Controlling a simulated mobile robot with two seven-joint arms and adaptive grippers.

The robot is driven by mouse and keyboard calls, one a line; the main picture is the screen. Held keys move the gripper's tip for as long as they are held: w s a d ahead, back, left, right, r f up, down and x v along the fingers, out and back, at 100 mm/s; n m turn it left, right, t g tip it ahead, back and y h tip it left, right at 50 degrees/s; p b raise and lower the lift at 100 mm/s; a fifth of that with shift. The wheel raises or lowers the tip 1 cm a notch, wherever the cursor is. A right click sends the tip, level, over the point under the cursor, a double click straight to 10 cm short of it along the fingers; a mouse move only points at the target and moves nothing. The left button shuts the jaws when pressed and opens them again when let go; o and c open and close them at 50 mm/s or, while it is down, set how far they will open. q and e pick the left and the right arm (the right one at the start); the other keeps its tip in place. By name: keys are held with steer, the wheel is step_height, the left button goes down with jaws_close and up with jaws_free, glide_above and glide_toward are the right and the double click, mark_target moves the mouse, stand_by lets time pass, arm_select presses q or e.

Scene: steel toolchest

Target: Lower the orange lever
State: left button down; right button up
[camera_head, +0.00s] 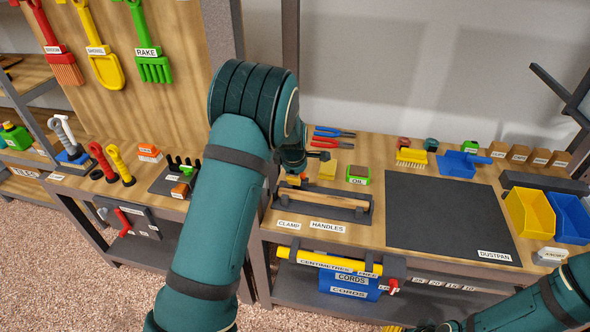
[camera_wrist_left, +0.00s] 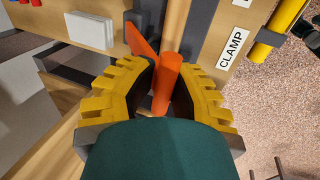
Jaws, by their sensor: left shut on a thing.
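The orange lever (camera_wrist_left: 167,82) stands between the two yellow fingers of my left gripper (camera_wrist_left: 160,88) in the left wrist view. The gripper is shut on it. In the head view my left gripper (camera_head: 296,178) is at the clamp spot on the bench, mostly hidden behind my left arm. My right arm comes in at the bottom right; its gripper is barely visible at the lower edge.
A dark dustpan mat (camera_head: 440,210) is bare. A yellow rail (camera_head: 330,261) runs along the bench front.

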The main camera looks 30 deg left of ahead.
arm_select(q)
steer(key=shift+s+d+f, duration=0.25)
steer(key=shift+s+f, duration=0.7)
steer(key=shift+f, duration=0.25)
steer(key=c, duration=1)
jaws_free()
steer(key=shift+o, duration=0.2)
steer(key=shift+r, duration=0.2)
steer(key=v, duration=1.1)
steer(key=shift+r, duration=0.4)
